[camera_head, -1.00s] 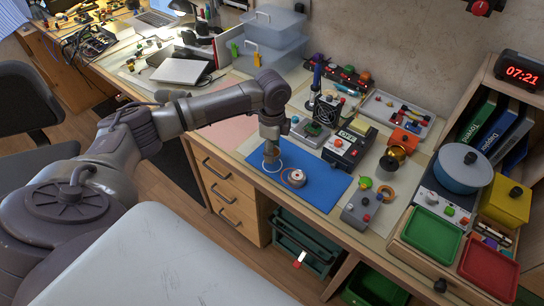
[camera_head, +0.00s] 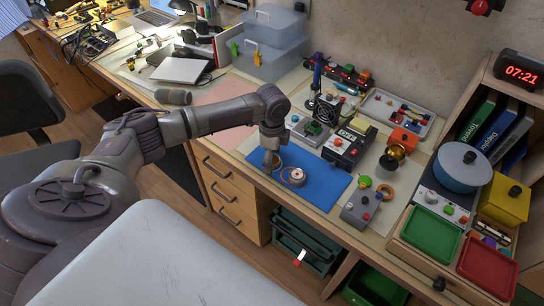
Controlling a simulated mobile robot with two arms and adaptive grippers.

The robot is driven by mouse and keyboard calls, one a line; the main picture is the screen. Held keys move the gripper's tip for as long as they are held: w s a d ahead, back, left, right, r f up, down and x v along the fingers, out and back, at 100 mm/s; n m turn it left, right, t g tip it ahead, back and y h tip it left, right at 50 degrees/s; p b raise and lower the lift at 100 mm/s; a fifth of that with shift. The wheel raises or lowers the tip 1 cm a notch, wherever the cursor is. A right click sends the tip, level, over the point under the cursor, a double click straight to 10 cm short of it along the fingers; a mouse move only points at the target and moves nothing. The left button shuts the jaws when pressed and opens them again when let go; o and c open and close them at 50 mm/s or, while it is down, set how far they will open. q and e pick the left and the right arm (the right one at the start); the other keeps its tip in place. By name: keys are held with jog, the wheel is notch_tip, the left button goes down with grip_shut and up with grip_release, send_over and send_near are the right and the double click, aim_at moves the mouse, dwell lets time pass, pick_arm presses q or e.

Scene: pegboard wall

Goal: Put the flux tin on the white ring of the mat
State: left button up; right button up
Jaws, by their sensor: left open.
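The flux tin (camera_head: 296,175), small, round and pale with a reddish centre, sits on the blue mat (camera_head: 325,188) near its middle front. A thin ring outline shows around its left side. The white ring (camera_head: 280,157) of the mat is left of the tin and largely hidden behind my gripper. My left gripper (camera_head: 269,167) points down over that ring, open, left of the tin and apart from it. The gap between its fingers is too small to see well. My right gripper is not in view.
A black device with a display (camera_head: 347,148) stands behind the mat. The bench's front edge runs close before the mat. The mat's right part is clear.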

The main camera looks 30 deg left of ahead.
pick_arm(q)
notch_tip(320, 180, up, 12)
jog(key=shift+r, duration=0.2)
dwell(0.4)
jog(key=shift+f, duration=0.1)
dwell(0.4)
